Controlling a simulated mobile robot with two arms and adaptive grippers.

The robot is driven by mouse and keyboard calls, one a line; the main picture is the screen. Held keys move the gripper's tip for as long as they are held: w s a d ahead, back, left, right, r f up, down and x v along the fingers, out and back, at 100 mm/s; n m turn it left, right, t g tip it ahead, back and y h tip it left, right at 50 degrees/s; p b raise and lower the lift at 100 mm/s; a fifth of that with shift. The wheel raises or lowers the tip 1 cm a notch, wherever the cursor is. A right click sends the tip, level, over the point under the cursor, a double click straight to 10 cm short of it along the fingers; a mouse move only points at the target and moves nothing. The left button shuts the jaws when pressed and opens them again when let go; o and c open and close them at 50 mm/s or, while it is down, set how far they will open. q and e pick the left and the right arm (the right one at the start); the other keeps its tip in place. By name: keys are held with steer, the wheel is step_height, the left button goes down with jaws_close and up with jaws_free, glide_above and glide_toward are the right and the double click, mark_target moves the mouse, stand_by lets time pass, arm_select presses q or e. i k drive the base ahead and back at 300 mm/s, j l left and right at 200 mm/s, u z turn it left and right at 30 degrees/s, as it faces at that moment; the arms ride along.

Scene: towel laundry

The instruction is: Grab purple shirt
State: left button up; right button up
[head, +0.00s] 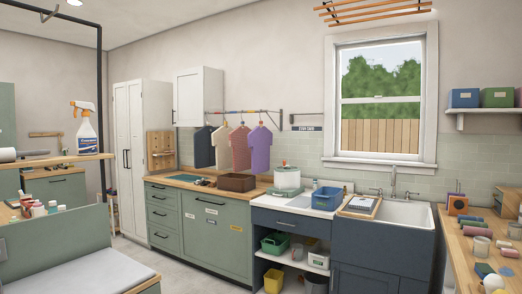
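The purple shirt (260,148) hangs at the right end of a row of shirts on a wall rail (240,111), above the wooden counter. A pink shirt (240,148) hangs just to its left, then a cream shirt (221,143) and a dark shirt (204,147). The purple shirt hangs freely and nothing covers its front. Neither of my grippers shows in the head view.
A brown box (237,182) and a white pot-like container (287,177) stand on the counter below the shirts. A blue basket (327,198) sits left of the sink (404,213). A padded bench (95,272) and cluttered tables flank the open floor.

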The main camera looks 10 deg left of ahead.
mark_target(260, 139)
steer(key=i+j+u, duration=0.15)
steer(key=i, duration=0.25)
steer(key=i+j+u, duration=0.15)
steer(key=i, duration=0.2)
steer(key=i+z, duration=0.2)
steer(key=i, duration=0.25)
steer(key=i+j+z, duration=0.15)
steer(key=i, duration=0.3)
steer(key=i+j+z, duration=0.2)
steer(key=i, duration=0.25)
steer(key=i+l, duration=0.1)
steer(key=i, duration=0.45)
steer(key=i+l+u, duration=0.1)
steer(key=i, duration=0.45)
steer(key=i+j+u, duration=0.15)
steer(key=i+u, duration=0.55)
steer(key=u, duration=0.2)
steer(key=i+l+u, duration=0.1)
steer(key=i+u, duration=0.35)
steer(key=i+j+u, duration=0.25)
steer(key=i, duration=0.15)
steer(key=i+u, duration=0.3)
steer(key=i+j+z, duration=0.15)
steer(key=i+z, duration=0.2)
steer(key=i+j+z, duration=0.65)
steer(key=i+l, duration=0.05)
